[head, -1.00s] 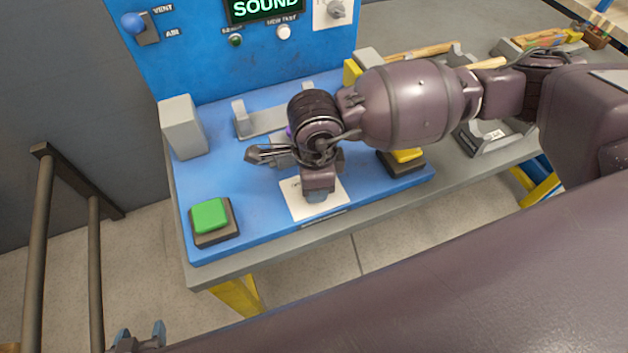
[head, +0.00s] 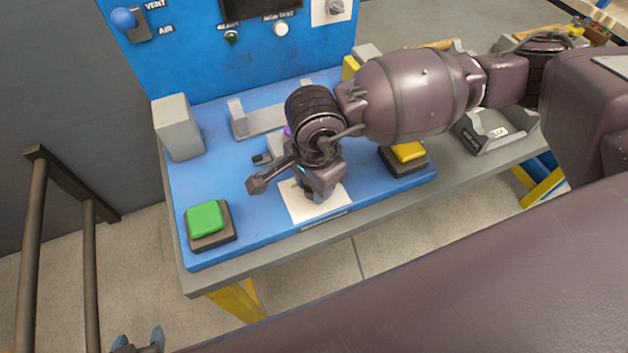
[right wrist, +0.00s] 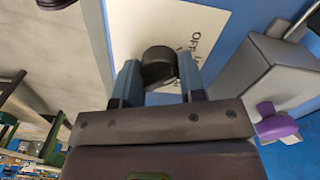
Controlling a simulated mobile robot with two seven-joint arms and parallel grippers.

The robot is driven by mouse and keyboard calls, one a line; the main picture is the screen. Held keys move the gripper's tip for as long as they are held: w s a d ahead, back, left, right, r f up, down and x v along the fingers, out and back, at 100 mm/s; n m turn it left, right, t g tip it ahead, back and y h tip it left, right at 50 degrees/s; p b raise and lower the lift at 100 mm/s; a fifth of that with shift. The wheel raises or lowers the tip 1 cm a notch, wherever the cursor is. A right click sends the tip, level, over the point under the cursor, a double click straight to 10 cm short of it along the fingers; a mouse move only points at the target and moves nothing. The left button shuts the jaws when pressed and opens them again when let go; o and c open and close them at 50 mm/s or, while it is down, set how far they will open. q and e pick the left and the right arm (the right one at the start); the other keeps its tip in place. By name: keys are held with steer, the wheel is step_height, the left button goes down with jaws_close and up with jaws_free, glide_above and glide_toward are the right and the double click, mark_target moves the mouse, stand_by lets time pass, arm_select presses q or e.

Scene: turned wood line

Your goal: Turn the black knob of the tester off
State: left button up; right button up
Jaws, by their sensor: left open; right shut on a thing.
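The tester is a blue bench unit (head: 232,190) with an upright blue panel (head: 180,70). Its black knob (right wrist: 158,68) stands on a white plate (right wrist: 190,22) with "OFF" lettering in the right wrist view. My right gripper (right wrist: 159,66) is shut on the knob, one finger on each side. In the head view, my right gripper (head: 318,196) hides the knob, but the white plate (head: 296,209) shows around it. The panel screen (head: 262,9) is dark. My left gripper (head: 138,339) is open and empty at the bottom left, away from the tester.
A green button (head: 205,218) and a yellow button (head: 408,151) flank the plate. A grey block (head: 178,127) and a grey cradle (head: 256,123) stand behind. A purple knob (right wrist: 275,125) sits near my right gripper. A grey bin (head: 500,135) is at right.

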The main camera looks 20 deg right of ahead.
stand_by(0.3)
steer(key=o, duration=0.9)
step_height(320, 180, up, 10)
steer(key=shift+f+p, duration=0.2)
steer(key=shift+p, duration=0.5)
steer(key=shift+r, duration=0.65)
